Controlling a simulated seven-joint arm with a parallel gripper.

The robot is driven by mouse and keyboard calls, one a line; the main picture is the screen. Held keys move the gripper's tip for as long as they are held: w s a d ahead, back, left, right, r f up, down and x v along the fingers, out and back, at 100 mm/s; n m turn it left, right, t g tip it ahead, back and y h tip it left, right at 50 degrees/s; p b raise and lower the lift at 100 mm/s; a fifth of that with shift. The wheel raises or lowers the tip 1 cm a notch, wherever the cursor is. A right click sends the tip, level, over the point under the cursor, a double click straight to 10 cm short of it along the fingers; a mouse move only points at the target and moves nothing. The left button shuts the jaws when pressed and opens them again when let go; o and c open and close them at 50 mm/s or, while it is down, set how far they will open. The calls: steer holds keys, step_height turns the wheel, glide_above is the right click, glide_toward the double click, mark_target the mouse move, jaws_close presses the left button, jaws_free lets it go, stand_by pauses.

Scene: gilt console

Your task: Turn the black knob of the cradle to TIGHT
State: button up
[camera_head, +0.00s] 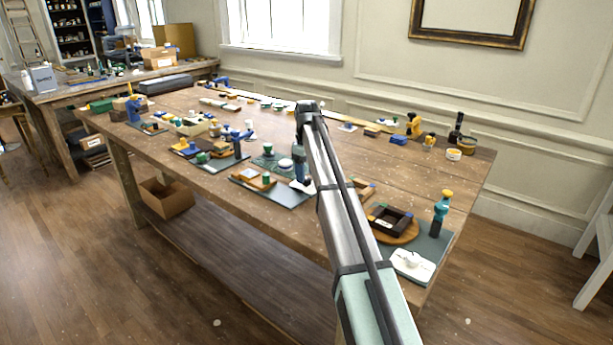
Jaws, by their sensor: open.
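I cannot make out for certain which piece on the wooden workbench (250,215) is the cradle, and no black knob or TIGHT mark is legible at this size. A dark square frame (388,222) lies on a round orange-brown board (408,236) at the right front; it may be the cradle. My arm reaches in from the bottom and bends down at mid-bench. My gripper (301,178) is small, open and partly hidden beside the arm link, low over the middle of the bench. It holds nothing that I can see. The arm covers part of the bench behind it.
A teal and yellow tool (442,207) stands upright at the right front, near a white plate (412,265). Several small fixtures sit on dark mats (272,190) left of my arm. Jars and tools line the back edge. Bare wood shows at the back right.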

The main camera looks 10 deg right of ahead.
steer(key=shift+f, duration=0.75)
steer(key=c, duration=1)
steer(key=shift+c, duration=0.2)
